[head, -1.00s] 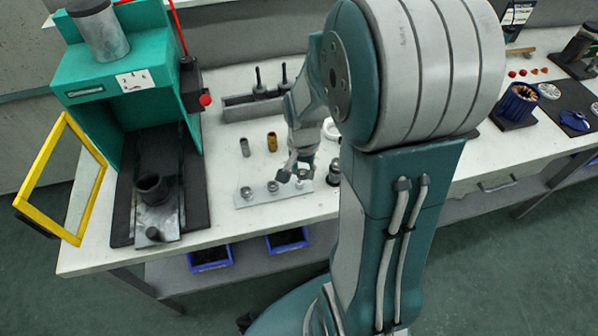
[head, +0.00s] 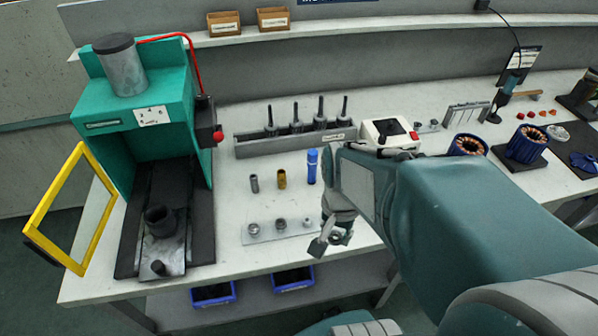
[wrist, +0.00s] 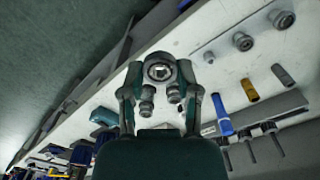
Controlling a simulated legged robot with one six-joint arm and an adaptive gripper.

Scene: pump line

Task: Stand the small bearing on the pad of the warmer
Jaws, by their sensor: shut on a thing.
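My gripper (head: 330,240) is shut on the small bearing, a short metal ring (head: 338,237), and holds it in the air right of the bearing plate. In the wrist view the small bearing (wrist: 160,71) sits between the fingertips, its bore facing the camera. The warmer looks to be the white box (head: 373,138) with a dark top and a red knob, at the back of the bench behind my arm.
The pale plate (head: 262,238) carries two bearings and a smaller piece. A grey sleeve (head: 254,183), brass sleeve (head: 282,179) and blue cylinder (head: 312,166) stand behind it. A grey rack (head: 250,147) of dark tools is farther back. A green press (head: 140,115) stands left.

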